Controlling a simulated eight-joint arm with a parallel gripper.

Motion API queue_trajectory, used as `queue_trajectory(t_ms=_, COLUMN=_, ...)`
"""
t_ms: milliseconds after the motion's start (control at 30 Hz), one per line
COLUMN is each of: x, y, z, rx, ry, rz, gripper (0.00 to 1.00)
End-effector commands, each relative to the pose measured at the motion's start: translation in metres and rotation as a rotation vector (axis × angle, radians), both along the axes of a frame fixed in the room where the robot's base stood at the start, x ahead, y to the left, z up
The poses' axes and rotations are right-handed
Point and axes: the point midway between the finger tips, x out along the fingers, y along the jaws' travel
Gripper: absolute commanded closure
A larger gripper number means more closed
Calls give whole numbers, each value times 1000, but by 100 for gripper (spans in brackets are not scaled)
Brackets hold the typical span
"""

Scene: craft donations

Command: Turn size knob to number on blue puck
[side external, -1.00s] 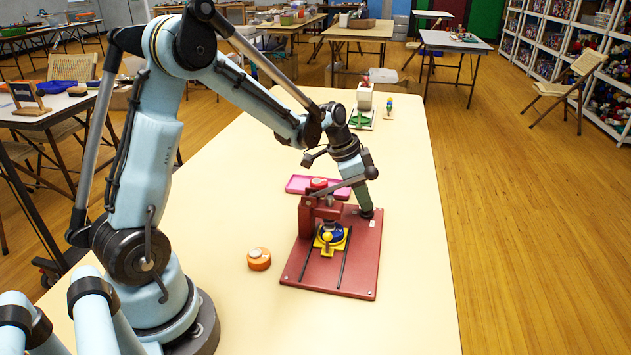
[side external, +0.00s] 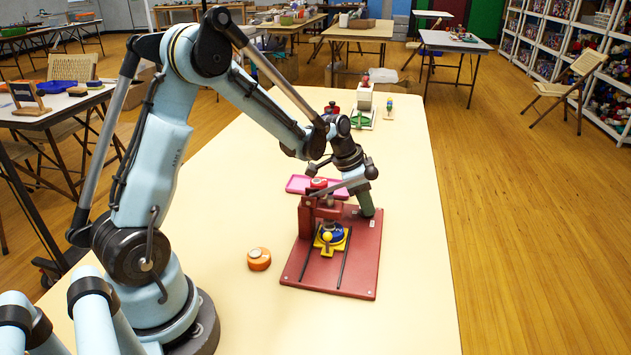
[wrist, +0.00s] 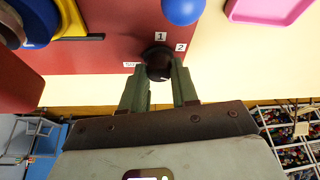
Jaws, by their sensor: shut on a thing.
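The dark round size knob (wrist: 158,62) stands on the red press board (side external: 330,272). White labels sit around it: 1 above it, 2 to its upper right, and one at its left that I cannot read surely. My gripper (wrist: 160,78) is shut on the knob, one finger on each side. In the side view my gripper hides the knob. The blue puck (side external: 338,231) sits in the yellow slide (side external: 327,248) under the press; its white mark is too small to read. It shows partly in the wrist view's upper left (wrist: 38,20).
The red press (side external: 312,213) with its lever stands left of my gripper. A blue ball (wrist: 183,8) is close beyond the knob. A pink tray (side external: 297,184) lies behind the board. An orange puck (side external: 259,259) lies on the table to the left. The front tabletop is clear.

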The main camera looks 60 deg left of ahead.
Motion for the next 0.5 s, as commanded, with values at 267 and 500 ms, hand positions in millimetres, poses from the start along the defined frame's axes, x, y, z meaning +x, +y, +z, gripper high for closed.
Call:
queue_trajectory(t_ms=267, x=-1, y=-2, z=0, rx=0, ry=1, rz=126, gripper=100)
queue_trajectory(t_ms=500, x=-1, y=-2, z=0, rx=0, ry=1, rz=254, gripper=100)
